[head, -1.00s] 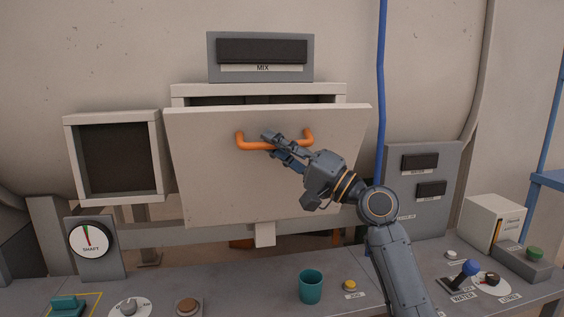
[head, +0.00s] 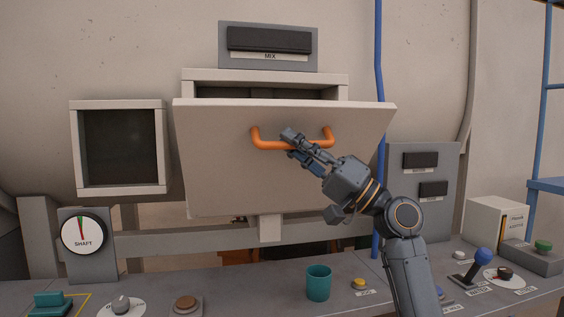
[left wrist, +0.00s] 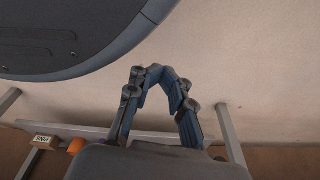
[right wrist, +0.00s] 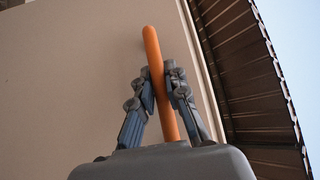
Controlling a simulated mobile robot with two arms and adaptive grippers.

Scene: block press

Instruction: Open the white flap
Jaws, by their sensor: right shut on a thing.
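The white flap (head: 225,165) is tilted outward at its top, with a dark gap showing above its upper edge in the head view. Its orange handle (head: 268,144) runs across the upper part. My right gripper (head: 290,143) is shut on the handle near its middle. In the right wrist view the orange bar (right wrist: 153,50) passes between the two fingers (right wrist: 162,88). My left gripper (left wrist: 156,75) shows only in the left wrist view, with its fingertips close together and nothing visible between them; how far it is shut is unclear.
A teal cup (head: 318,283) stands on the grey console (head: 240,290) below the flap. A MIX display (head: 268,40) is above, a dark framed window (head: 120,148) at left. A lever with a blue knob (head: 482,256) is at right. A blue vertical pipe (head: 379,60) runs behind my right arm.

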